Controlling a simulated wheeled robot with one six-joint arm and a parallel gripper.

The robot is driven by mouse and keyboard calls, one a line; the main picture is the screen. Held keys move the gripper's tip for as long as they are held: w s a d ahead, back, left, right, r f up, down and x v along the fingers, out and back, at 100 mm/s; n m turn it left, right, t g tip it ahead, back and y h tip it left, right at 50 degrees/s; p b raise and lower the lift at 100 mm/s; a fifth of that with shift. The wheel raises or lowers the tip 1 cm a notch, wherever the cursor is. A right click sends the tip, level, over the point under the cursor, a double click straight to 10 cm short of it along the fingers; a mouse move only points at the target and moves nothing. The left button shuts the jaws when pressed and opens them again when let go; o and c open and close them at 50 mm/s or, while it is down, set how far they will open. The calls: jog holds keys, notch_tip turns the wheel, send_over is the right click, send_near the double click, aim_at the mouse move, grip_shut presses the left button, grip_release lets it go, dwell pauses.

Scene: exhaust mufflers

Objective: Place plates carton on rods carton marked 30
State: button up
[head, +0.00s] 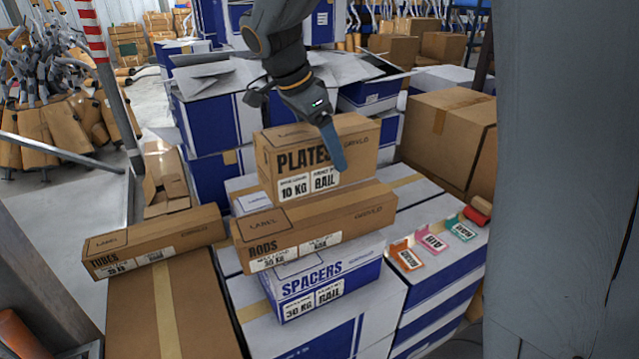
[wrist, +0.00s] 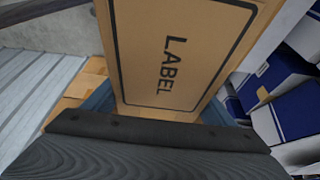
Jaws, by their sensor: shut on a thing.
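The brown plates carton (head: 350,154), marked 10 KG and RAIL, is upright in the head view. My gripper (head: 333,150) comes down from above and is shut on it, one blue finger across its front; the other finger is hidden. In the wrist view the carton's LABEL face (wrist: 200,40) fills the space between the blue fingers. The long brown rods carton (head: 345,213), with a small label that seems to read 30 KG, lies on the white and blue spacers carton (head: 350,272). The plates carton shows just behind and above the rods carton; I cannot tell whether they touch.
A brown tubes carton (head: 165,232) lies at the left on a larger brown box (head: 130,310). Coloured tags (head: 432,240) and a red roll (head: 477,212) lie on the white and blue boxes at the right. Open white and blue boxes (head: 215,85) stand behind.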

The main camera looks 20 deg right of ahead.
aim_at(302, 133)
jog(key=shift+f+p, duration=0.85)
jog(key=shift+f, duration=2.95)
jog(key=shift+f, duration=0.15)
jog(key=o, duration=1.8)
jog(key=shift+o, duration=0.2)
jog(key=b+v, duration=0.2)
jog(key=v, duration=1)
jog(key=shift+s, duration=0.1)
